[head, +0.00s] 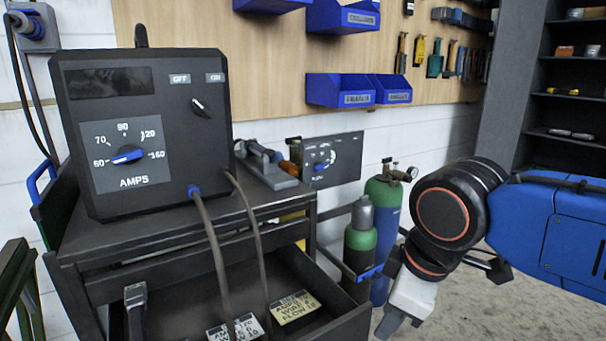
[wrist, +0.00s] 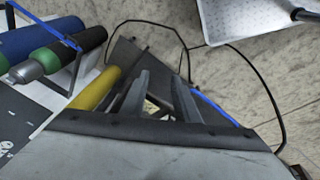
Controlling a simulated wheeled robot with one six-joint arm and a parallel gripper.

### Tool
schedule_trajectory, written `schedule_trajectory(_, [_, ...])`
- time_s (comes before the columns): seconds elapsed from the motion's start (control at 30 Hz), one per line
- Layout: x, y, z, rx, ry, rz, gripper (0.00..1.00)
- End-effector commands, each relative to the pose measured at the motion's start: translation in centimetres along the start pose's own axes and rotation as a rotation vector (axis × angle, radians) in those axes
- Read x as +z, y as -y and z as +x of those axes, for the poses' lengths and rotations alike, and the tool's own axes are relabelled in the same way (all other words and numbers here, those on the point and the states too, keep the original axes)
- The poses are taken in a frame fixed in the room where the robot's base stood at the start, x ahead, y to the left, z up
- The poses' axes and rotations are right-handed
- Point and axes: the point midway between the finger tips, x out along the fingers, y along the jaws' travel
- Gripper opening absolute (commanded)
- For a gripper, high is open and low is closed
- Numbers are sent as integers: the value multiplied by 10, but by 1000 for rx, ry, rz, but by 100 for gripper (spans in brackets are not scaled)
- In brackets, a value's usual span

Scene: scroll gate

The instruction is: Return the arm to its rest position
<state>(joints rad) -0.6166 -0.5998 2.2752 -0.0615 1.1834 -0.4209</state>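My arm comes in from the right edge of the head view, with a blue link and a black wrist joint. My gripper (head: 396,322) is pale grey and hangs down from the wrist, to the right of the open drawer (head: 335,324) and in front of the gas cylinders. In the wrist view, the two grey fingers of my gripper (wrist: 160,80) stand apart with a gap between them. Nothing shows held between them.
A black welding machine (head: 148,135) with cables stands on a dark cart (head: 125,236). Green and blue gas cylinders (head: 386,190) stand by the wall. Blue bins (head: 340,90) and tools hang on the board. Grey floor (head: 465,315) shows open at lower right.

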Motion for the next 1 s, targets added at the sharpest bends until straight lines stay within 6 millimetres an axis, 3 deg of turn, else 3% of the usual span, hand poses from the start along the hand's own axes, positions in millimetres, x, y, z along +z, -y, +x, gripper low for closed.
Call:
schedule_trajectory(0.3, [57,-30,26,59,-17,385,28])
schedule_trajectory(0.7, [125,-47,54,145,-55,846,28])
schedule_trajectory(1.0, [150,-49,65,181,-74,1016,28])
